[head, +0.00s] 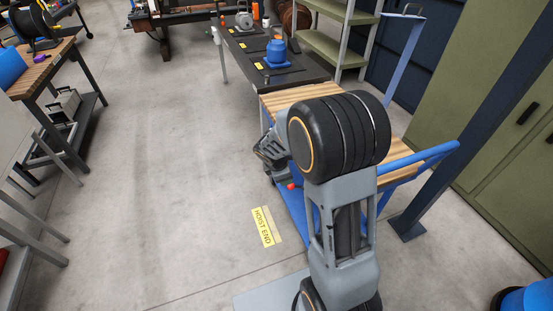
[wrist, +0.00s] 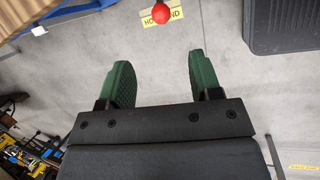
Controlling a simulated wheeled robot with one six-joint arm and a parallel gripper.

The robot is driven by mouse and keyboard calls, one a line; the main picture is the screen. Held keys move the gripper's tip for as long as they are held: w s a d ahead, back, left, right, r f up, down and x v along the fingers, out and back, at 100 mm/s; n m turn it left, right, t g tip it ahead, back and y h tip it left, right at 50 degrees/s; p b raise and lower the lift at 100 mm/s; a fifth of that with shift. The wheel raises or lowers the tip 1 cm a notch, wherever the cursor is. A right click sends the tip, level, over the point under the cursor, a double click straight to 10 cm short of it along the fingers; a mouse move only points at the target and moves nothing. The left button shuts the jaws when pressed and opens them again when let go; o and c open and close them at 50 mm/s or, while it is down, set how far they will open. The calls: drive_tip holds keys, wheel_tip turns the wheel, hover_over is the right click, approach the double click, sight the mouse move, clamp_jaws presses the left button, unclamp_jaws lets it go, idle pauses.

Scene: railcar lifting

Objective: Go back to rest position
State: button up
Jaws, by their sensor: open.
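My gripper (wrist: 160,68) shows in the wrist view with its two green fingers spread apart. The gap between them is empty, with bare concrete floor behind it. In the head view my arm reaches forward over a wood-topped blue cart (head: 400,150). My upper arm joint hides much of the cart top and part of my wrist. A red ball (wrist: 167,12) shows beyond the fingertips in the wrist view, in front of a yellow floor label (wrist: 152,21). The same label, reading HOIST END (head: 263,226), lies on the floor left of my arm in the head view.
A wooden workbench (head: 42,68) is at left. A dark blue post (head: 465,130) and green cabinets (head: 515,120) are at right. The floor (head: 150,150) at centre left is clear.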

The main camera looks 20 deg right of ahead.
drive_tip(key=s+a+r+m+y+p, duration=0.1)
drive_tip(key=s+a+r+m+y, duration=0.1)
drive_tip(key=s+r+m, duration=0.5)
drive_tip(key=s+a+r+m+y+p, duration=0.1)
drive_tip(key=s+a+r+m, duration=0.3)
drive_tip(key=s+r+m, duration=0.4)
drive_tip(key=shift+s+m+t+y, duration=0.4)
drive_tip(key=shift+s+m+y, duration=0.1)
drive_tip(key=shift+s+m, duration=0.1)
drive_tip(key=shift+r, duration=0.65)
drive_tip(key=shift+c, duration=0.4)
